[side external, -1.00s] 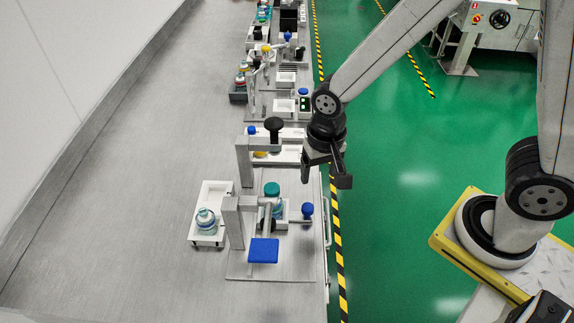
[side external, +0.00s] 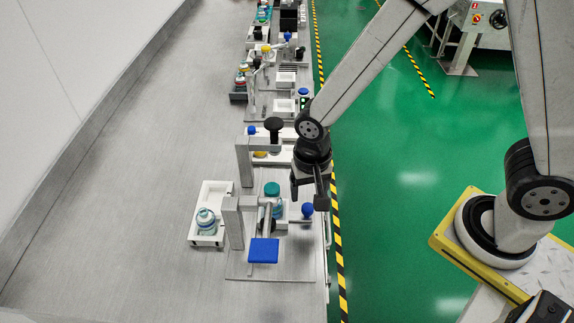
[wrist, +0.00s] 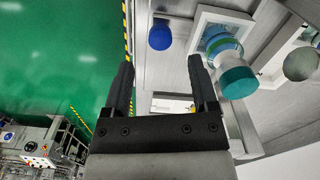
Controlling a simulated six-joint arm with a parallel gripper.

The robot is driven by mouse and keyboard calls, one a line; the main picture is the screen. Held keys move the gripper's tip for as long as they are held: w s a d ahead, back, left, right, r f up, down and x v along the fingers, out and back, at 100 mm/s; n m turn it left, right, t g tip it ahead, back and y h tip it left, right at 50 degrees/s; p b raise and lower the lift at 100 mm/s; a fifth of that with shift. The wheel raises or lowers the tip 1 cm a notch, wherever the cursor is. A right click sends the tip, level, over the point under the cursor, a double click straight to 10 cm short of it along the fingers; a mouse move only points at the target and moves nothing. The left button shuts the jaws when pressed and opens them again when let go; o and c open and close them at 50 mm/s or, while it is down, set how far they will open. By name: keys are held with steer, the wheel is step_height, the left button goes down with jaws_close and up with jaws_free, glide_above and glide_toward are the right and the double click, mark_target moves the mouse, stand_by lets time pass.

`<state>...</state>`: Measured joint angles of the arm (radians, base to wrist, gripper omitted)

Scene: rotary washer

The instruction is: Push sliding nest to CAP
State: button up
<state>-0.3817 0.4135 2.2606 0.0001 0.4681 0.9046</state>
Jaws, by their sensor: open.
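The sliding nest (side external: 289,225) is a white square holder on the grey station plate. A bottle with a teal cap (side external: 272,189) stands in it, and a blue ball knob (side external: 307,209) sits on its right side. In the wrist view, the nest (wrist: 203,18) and teal cap (wrist: 237,82) are at the right, and the blue knob (wrist: 160,37) lies beyond the gap between the fingers. My gripper (side external: 307,196) is open and empty, pointing down beside the knob. In the wrist view, nothing is between my gripper's fingers (wrist: 161,66). No CAP marking is readable.
A grey post with a lever and blue pad (side external: 263,251) stands in front of the nest. A second post with a black knob (side external: 274,125) rises behind it. A white tray (side external: 196,241) with a bottle is at the left.

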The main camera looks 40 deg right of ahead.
mark_target(308, 207)
steer(key=shift+f, duration=2.5)
jaws_close()
